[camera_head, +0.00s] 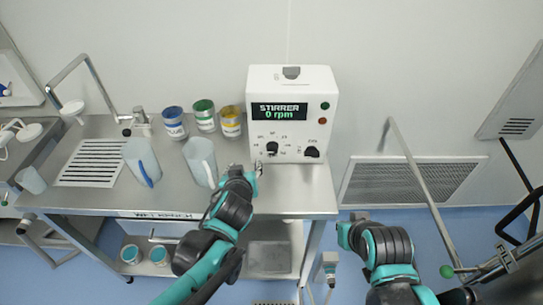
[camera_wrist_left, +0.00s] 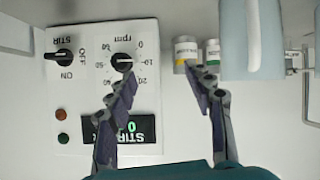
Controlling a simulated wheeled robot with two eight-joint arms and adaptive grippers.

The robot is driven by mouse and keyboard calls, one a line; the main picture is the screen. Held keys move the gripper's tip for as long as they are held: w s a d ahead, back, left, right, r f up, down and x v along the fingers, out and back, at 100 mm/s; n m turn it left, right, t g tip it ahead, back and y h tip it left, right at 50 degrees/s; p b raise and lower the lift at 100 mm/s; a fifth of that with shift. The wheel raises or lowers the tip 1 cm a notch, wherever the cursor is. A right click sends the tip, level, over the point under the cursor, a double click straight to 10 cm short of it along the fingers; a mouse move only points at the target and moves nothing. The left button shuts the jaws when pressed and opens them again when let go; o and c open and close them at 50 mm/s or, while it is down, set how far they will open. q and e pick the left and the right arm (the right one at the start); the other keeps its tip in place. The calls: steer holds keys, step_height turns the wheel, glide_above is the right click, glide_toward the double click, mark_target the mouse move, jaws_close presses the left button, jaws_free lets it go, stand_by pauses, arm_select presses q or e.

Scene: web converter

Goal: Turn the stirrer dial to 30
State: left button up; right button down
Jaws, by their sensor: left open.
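The stirrer (camera_head: 290,88) is a white box on the steel bench, with a green display (camera_head: 293,111) reading 0 rpm. Its black rpm dial (camera_head: 272,148) is on the lower left of the front panel. My left gripper (camera_head: 246,171) is open and empty, in front of and below the dial. In the wrist view one finger of the gripper (camera_wrist_left: 165,90) is near the dial, apart from it.
The STIR ON/OFF switch (camera_head: 312,151) is right of the dial. A drain grille (camera_head: 92,163) lies farther left.

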arm_select(q)
steer(key=t+h, duration=0.1)
steer(key=t, duration=0.1)
glide_toward(272, 151)
steer(key=w, duration=0.2)
steer(key=b+x, duration=0.1)
steer(key=x, duration=0.1)
steer(key=b+x, duration=0.1)
steer(key=x, duration=0.1)
steer(key=b+x, duration=0.1)
steer(key=x, duration=0.1)
steer(key=shift+w+f, duration=0.1)
steer(key=shift+f, duration=0.3)
steer(key=shift+w+f, duration=0.1)
steer(key=shift+w, duration=0.4)
steer(key=c, duration=1.2)
